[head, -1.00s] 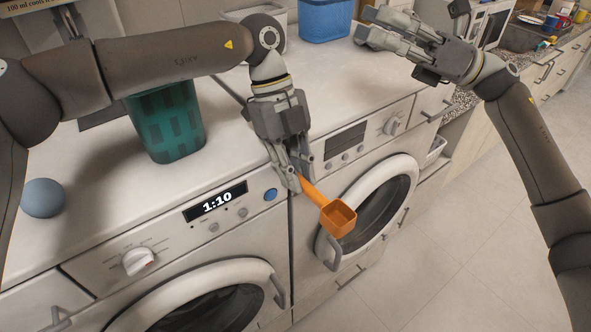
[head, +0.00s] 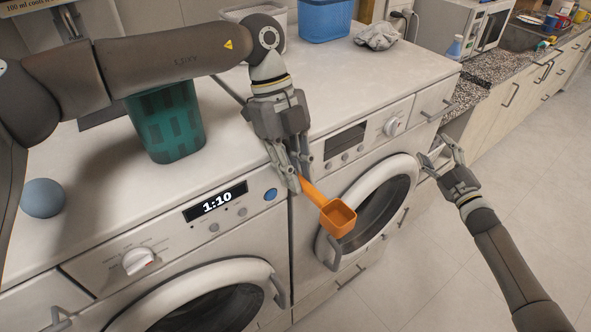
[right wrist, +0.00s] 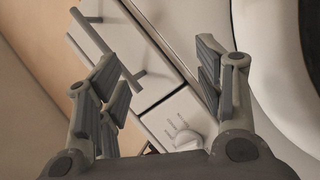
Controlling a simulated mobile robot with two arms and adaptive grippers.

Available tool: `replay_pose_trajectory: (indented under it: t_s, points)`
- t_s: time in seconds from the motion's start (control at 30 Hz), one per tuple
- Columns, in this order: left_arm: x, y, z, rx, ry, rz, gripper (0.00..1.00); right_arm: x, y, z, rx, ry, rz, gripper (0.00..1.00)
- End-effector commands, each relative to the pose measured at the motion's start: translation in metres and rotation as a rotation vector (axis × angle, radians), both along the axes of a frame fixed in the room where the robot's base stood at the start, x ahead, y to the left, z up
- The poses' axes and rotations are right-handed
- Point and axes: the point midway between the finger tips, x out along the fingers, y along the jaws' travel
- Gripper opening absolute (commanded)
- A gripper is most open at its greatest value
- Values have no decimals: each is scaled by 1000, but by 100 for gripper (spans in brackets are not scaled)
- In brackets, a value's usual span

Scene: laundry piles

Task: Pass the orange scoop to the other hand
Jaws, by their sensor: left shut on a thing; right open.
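The orange scoop (head: 337,217) is held by its handle in my left gripper (head: 296,178), which is shut on it in the head view. Its square cup hangs out in front of the washing machines, with the cup end toward the lower right. My right gripper (head: 440,157) is open and empty, to the right of the scoop and apart from it, near the right machine's front. In the right wrist view, the fingers of my right gripper (right wrist: 160,90) are spread with nothing between them. The scoop does not show in that view.
A green basket (head: 168,122) and a blue ball (head: 42,198) stand on the white top (head: 110,205). A blue bin (head: 325,18) and a crumpled grey cloth (head: 378,36) are at the back. The round door (head: 408,172) of the right machine is close to the scoop. Floor at right is clear.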

Motion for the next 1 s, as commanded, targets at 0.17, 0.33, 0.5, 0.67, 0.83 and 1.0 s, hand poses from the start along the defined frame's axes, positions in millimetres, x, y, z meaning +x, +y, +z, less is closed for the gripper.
replay_pose_trajectory:
  t_s: [0.17, 0.33, 0.5, 0.67, 0.83, 1.0]
  points:
    - [0, 0, 0, 0, 0, 0, 0, -26, 2, -99, 94, 188, -69, 62]
    - [0, 0, 0, 0, 0, 0, 0, -63, 9, -184, 175, 359, -136, 62]
    - [0, 0, 0, 0, 0, 0, 0, -111, 19, -264, 243, 527, -203, 62]
    - [0, 0, 0, 0, 0, 0, 0, -165, 33, -331, 302, 683, -265, 62]
    - [0, 0, 0, 0, 0, 0, 0, -231, 52, -394, 357, 847, -333, 62]
    - [0, 0, 0, 0, 0, 0, 0, -304, 75, -448, 405, 1011, -400, 62]
